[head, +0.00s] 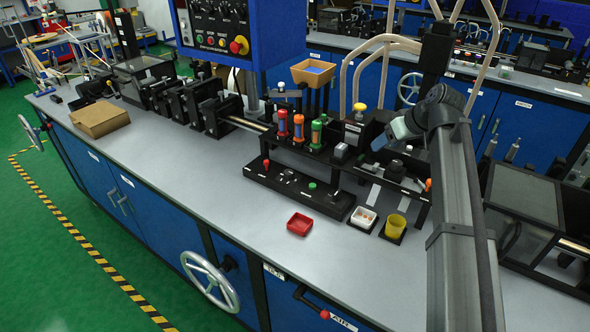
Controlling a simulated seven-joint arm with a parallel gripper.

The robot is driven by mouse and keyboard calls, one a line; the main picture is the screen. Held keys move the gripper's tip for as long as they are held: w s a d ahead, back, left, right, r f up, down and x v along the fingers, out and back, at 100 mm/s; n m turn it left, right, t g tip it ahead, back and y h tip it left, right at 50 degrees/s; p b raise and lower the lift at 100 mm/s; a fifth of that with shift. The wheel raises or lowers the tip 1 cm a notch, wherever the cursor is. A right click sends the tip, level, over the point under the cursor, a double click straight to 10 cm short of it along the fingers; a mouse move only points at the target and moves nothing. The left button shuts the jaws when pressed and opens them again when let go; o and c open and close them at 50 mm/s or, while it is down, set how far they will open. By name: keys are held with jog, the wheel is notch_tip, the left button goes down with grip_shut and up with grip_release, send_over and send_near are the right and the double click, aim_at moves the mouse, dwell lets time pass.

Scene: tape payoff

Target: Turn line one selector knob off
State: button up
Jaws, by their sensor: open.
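The blue control panel (258,45) stands at the top, partly cut off by the picture edge. A row of small black selector knobs (209,10) shows on its dark face. The labels are too small to read, so I cannot tell which knob is line one or how it is set. Below them are several small buttons (210,41) and a red emergency stop (239,45) on yellow. My gripper (381,142) is open, right of and below the panel, well apart from it. It is over the black rack on the bench, and its fingers are small and partly unclear.
The front left bench top is mostly clear.

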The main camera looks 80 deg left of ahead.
aim_at(289, 172)
jog(key=s+a+f+n+h, duration=0.15)
jog(key=s+a+n, duration=0.3)
jog(key=s, duration=0.55)
jog(key=s+a+f+n+h, duration=0.15)
jog(key=s+a+n, duration=0.3)
jog(key=s, duration=0.65)
jog(key=shift+m+g+h, duration=0.3)
jog(key=shift+m+h, duration=0.1)
jog(key=shift+m, duration=0.1)
jog(key=x, duration=1.3)
jog(key=shift+w+a+f, duration=0.1)
jog(key=shift+a, duration=0.1)
jog(key=shift+c, duration=0.2)
jog(key=c, duration=1)
